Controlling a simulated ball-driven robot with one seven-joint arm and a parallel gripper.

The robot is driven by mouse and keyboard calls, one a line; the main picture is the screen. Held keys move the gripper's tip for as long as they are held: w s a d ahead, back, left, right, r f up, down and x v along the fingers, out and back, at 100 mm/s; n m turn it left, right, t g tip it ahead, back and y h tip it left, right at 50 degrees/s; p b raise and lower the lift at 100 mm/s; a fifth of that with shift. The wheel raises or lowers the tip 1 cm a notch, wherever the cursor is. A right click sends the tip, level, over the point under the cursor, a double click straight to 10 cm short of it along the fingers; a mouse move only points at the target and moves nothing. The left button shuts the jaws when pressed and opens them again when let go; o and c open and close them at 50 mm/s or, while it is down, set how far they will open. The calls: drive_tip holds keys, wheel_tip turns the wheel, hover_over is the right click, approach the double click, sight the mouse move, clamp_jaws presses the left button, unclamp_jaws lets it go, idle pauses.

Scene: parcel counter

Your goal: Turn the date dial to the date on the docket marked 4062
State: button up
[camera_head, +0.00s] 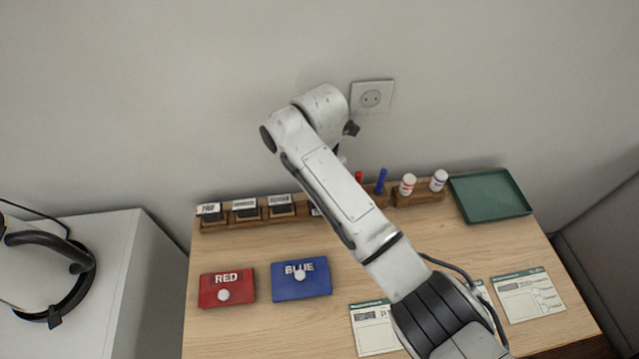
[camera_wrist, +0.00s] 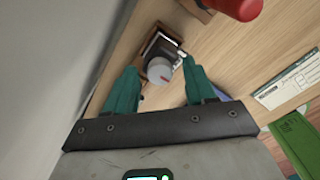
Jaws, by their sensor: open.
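In the wrist view, a round pale grey knob with a red mark (camera_wrist: 160,70), which looks like the date dial, sits on a dark block in a wooden holder. My gripper (camera_wrist: 160,80) is open, its green fingers on either side of the knob with visible gaps; depth is hard to judge. In the head view, my arm hides the gripper and dial. One docket (camera_head: 375,342) lies at the front, another docket (camera_head: 520,308) at the right, and a third is mostly hidden by my arm. I cannot read their numbers or dates. A docket corner (camera_wrist: 290,85) shows in the wrist view.
Several stamps (camera_head: 244,206) stand in wooden holders along the back. Red pad (camera_head: 226,290) and blue pad (camera_head: 300,280) lie at the left front. Pens (camera_head: 381,180), small bottles (camera_head: 407,185) and a green tray (camera_head: 490,195) are back right. The wall is close behind.

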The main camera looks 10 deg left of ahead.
drive_tip(key=shift+c, duration=0.2)
clamp_jaws()
idle(0.4)
drive_tip(key=shift+r+m+p, duration=0.1)
drive_tip(key=shift+m+p, duration=0.2)
